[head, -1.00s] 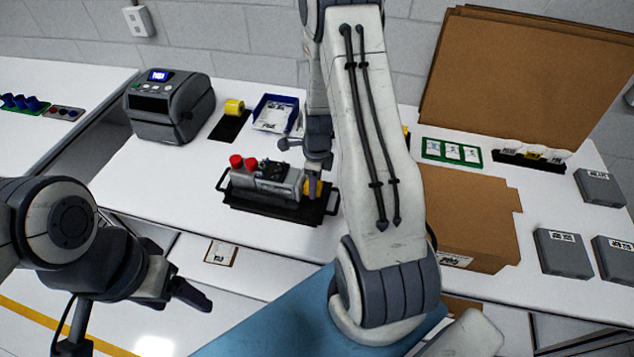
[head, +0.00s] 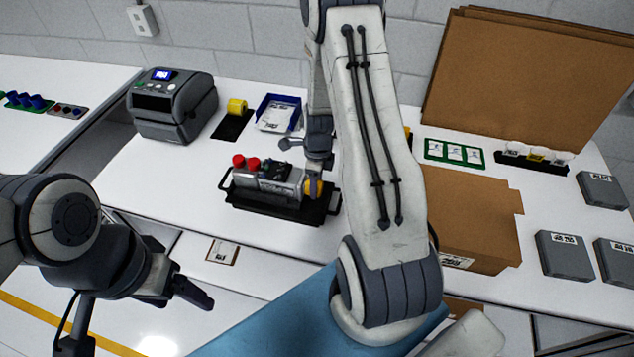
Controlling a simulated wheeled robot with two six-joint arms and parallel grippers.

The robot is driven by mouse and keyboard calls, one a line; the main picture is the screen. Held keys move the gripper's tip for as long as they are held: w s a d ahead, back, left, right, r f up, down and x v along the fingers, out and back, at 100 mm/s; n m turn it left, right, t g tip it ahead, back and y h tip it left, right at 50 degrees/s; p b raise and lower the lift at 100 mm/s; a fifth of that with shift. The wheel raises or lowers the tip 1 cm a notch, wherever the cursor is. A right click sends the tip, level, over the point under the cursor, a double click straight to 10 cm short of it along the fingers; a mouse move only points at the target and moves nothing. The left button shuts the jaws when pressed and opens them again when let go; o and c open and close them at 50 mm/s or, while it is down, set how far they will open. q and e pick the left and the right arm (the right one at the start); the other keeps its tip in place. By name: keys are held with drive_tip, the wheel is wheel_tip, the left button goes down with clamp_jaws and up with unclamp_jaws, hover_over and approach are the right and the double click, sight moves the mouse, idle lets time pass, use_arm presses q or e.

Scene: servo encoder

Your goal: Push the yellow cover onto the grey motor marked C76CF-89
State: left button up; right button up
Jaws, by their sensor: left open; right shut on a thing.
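The grey motor (head: 268,187) lies on its side in a black tray (head: 265,213) with handles, in the middle of the bench. Two red caps stand up at its left end. Its marking is too small to read. My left gripper (head: 190,290) is open and empty, low at the left in front of the bench.
A label printer (head: 172,108), a yellow roll (head: 237,106) and a blue bin (head: 277,113) stand behind the tray. My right arm hides the bench right of the tray. Cardboard (head: 475,215), a green card holder (head: 454,152) and grey boxes (head: 563,254) are further right.

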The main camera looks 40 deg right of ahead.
drive_tip(key=o, duration=1.4)
wheel_tip(320, 180, up, 10)
drive_tip(key=shift+s+r+b, duration=0.1)
drive_tip(key=shift+r+b, duration=0.15)
drive_tip(key=shift+b, duration=0.9)
